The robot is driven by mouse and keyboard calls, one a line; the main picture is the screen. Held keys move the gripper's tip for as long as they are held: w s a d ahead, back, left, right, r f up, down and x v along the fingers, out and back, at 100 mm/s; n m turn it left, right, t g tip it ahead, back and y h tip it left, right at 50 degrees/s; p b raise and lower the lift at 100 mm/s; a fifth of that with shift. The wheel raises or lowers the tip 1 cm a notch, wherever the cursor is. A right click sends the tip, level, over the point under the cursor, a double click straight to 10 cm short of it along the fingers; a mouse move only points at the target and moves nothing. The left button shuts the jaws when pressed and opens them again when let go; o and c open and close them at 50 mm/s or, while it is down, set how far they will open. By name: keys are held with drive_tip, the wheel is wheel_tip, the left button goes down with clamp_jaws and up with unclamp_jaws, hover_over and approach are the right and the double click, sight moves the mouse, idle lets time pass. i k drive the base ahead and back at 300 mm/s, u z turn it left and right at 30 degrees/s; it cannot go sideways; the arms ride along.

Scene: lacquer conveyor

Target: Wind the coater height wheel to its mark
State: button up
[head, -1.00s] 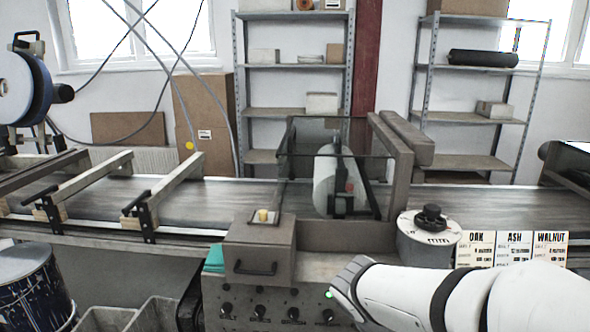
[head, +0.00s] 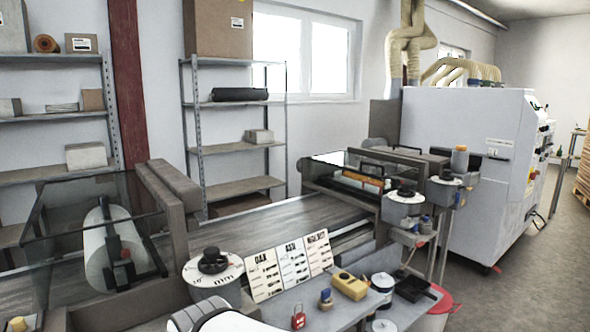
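Several round white dials with black knobs are in the head view, and I cannot tell for sure which is the coater height wheel. The nearest dial (head: 212,268) has dark scale marks on its white top and stands left of the cards. Another dial (head: 405,194) is farther back, beside the glass-covered coating unit (head: 343,178). A third dial (head: 446,180) is just right of it. Their marks are too small to read. A white part of my arm shows at the bottom edge, below the nearest dial. My gripper is out of view.
Cards reading OAK, ASH and WALNUT (head: 291,265) stand by the nearest dial. A yellow block (head: 350,286), a red padlock (head: 299,318) and a black tray (head: 412,288) lie on the bench. The conveyor belt (head: 262,228) runs behind. A white cabinet (head: 455,130) and open floor are right.

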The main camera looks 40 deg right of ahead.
sight(446, 177)
drive_tip(key=z, duration=2.55)
drive_tip(key=i, duration=3.15)
drive_tip(key=u, duration=0.5)
drive_tip(key=k, duration=0.7)
drive_tip(key=u, duration=0.45)
drive_tip(key=i, duration=0.2)
drive_tip(key=z, duration=0.35)
